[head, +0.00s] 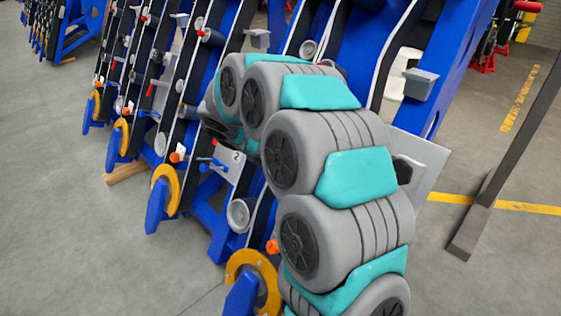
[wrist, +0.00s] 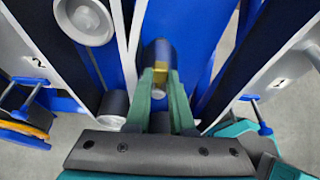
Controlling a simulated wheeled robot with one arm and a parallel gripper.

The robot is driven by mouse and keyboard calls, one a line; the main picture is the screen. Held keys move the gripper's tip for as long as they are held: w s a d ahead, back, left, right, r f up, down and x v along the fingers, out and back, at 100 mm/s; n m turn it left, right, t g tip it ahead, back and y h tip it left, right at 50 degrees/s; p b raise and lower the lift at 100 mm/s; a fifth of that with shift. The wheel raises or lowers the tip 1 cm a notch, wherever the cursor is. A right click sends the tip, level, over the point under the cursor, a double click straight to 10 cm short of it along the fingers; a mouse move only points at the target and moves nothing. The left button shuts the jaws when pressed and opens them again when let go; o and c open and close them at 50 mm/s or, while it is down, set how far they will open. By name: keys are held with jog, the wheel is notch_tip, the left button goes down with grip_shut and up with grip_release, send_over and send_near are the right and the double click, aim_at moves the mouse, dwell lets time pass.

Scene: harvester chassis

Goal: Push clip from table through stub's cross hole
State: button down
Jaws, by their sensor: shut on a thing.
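In the wrist view, my gripper (wrist: 160,80) points up the picture with its two green fingers close together. A small brass-coloured piece, apparently the clip (wrist: 160,77), shows between the fingertips, and the fingers are shut on it. A dark grey cylindrical stub (wrist: 158,52) stands on the blue beam right behind the clip. The clip overlaps the stub's lower part in the picture; I cannot tell whether it touches or enters the stub. The cross hole is not visible. In the head view my arm hides the gripper and clip. No table is clearly visible.
A plate marked 2 (wrist: 35,68) with a blue T-shaped pin is left, and a plate marked 1 (wrist: 280,75) with another is right. Another stub (wrist: 113,105) is left of the fingers. Blue beams (head: 350,45) crowd my arm; grey floor (head: 70,220) is open at left.

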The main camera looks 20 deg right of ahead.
jog(key=shift+s+a+f, duration=0.1)
jog(key=shift+a+f, duration=0.2)
jog(key=shift+f, duration=0.3)
jog(key=c, duration=0.7)
grip_release()
jog(key=shift+a, duration=0.1)
jog(key=v, duration=0.7)
jog(key=shift+a+r, duration=0.15)
jog(key=shift+r, duration=0.15)
jog(key=shift+s, duration=0.15)
